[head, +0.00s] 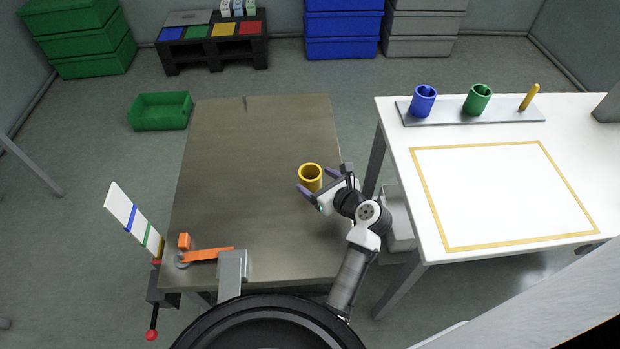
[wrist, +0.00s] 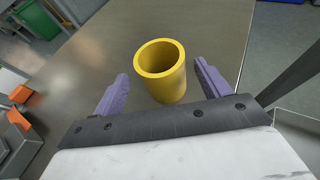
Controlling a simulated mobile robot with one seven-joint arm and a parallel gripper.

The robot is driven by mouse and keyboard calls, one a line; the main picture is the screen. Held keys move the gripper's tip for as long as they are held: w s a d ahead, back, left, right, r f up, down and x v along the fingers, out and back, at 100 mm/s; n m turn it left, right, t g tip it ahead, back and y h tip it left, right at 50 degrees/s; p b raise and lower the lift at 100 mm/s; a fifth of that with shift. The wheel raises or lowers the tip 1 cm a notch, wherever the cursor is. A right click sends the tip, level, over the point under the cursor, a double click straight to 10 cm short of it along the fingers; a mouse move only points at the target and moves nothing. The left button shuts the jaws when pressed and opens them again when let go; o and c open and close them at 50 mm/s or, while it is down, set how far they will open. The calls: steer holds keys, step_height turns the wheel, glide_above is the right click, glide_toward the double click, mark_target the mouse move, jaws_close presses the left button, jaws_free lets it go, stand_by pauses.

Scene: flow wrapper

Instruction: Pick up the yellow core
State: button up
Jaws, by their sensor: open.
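The yellow core (head: 311,177) is a hollow cylinder standing upright on the dark metal table (head: 250,130), near its right edge. My gripper (head: 317,180) is at the core, low over the table. In the wrist view the yellow core (wrist: 163,75) stands in front of my palm, between the two purple fingers of the open gripper (wrist: 158,85). A gap shows on each side of the core at the fingertips. The core's lower front is close to the dark gripper edge; I cannot tell whether they touch.
An orange lever (head: 210,254) and a grey bracket (head: 232,267) sit at the table's front left. A white table (head: 500,195) at right bears a grey plate (head: 440,117) with a blue core (head: 423,101), a green core (head: 477,99) and a yellow peg (head: 529,97). The metal table's middle is clear.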

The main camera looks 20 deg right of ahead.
mark_target(304, 171)
steer(key=shift+p+x, duration=0.6)
steer(key=shift+x, duration=2.3)
steer(key=shift+r, duration=0.15)
steer(key=c, duration=1.1)
steer(key=shift+o, duration=0.2)
steer(key=shift+r, duration=0.1)
